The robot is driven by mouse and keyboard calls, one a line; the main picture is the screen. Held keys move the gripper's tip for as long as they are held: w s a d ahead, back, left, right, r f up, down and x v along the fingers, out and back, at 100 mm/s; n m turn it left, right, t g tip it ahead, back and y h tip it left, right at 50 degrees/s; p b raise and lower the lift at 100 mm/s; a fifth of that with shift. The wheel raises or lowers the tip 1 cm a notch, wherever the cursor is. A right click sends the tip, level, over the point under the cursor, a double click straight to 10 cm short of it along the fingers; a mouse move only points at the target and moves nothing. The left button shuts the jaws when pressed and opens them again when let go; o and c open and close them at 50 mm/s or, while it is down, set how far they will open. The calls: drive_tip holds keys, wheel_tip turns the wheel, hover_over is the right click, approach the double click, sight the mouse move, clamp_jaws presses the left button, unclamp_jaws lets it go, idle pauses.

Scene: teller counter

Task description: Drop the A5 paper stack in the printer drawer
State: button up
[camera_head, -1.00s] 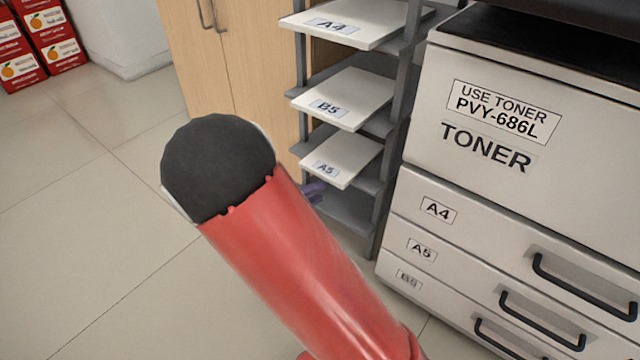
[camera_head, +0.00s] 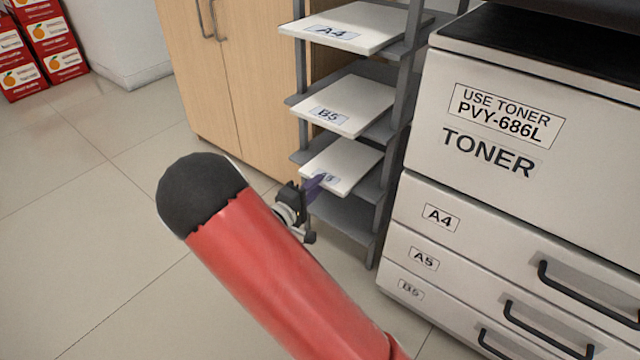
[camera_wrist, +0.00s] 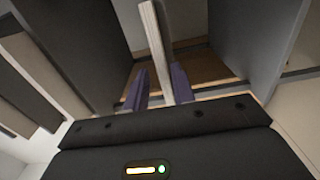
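The A5 paper stack (camera_head: 347,163) is a white slab on a lower tier of the grey shelf rack (camera_head: 388,185), its front edge jutting out. My gripper (camera_head: 314,187) is at this front edge, its purple fingers partly covering the A5 label. In the wrist view my gripper (camera_wrist: 160,88) is open, with a finger on either side of a pale slab edge (camera_wrist: 155,35), likely the A5 stack. A gap shows on the left; contact on the right is unclear. The printer (camera_head: 500,150) has an A5 drawer (camera_head: 465,285), the middle of three, and it is shut.
The A4 stack (camera_head: 365,25) and B5 stack (camera_head: 360,95) lie on tiers above. A wooden cabinet (camera_head: 235,90) stands left of the rack. Red cartons (camera_head: 50,45) are at the far left. Open tiled floor (camera_head: 70,220) lies to the left.

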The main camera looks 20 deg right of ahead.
drive_tip(key=shift+x, duration=0.8)
drive_tip(key=shift+c, duration=0.4)
clamp_jaws()
wheel_tip(320, 180, up, 2)
drive_tip(key=shift+r+p, duration=0.25)
drive_tip(key=shift+p, duration=0.25)
